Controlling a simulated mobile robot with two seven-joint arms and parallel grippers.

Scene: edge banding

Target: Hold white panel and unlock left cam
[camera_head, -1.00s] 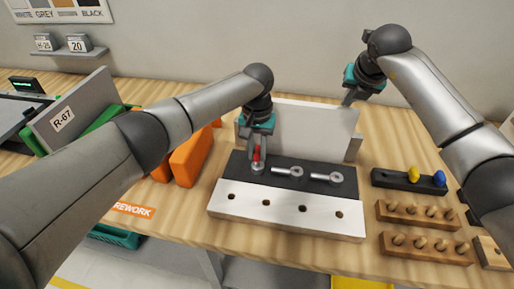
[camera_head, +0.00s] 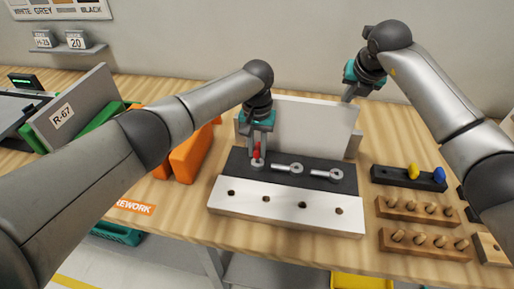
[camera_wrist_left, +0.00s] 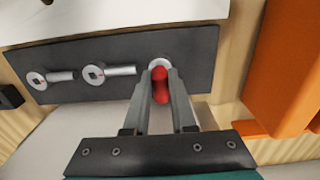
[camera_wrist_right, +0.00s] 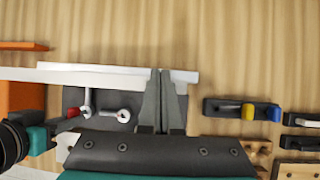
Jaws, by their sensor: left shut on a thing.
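The white panel (camera_head: 300,125) stands upright behind a dark strip (camera_head: 235,168) that carries three silver cams in a row.
A white board (camera_head: 285,208) with several holes lies in front of the strip. Orange blocks (camera_head: 190,155) stand left. A dark holder with yellow and blue pieces (camera_head: 408,178) and wooden peg racks (camera_head: 418,213) are at right. A panel marked R-67 (camera_head: 70,110) leans far left.

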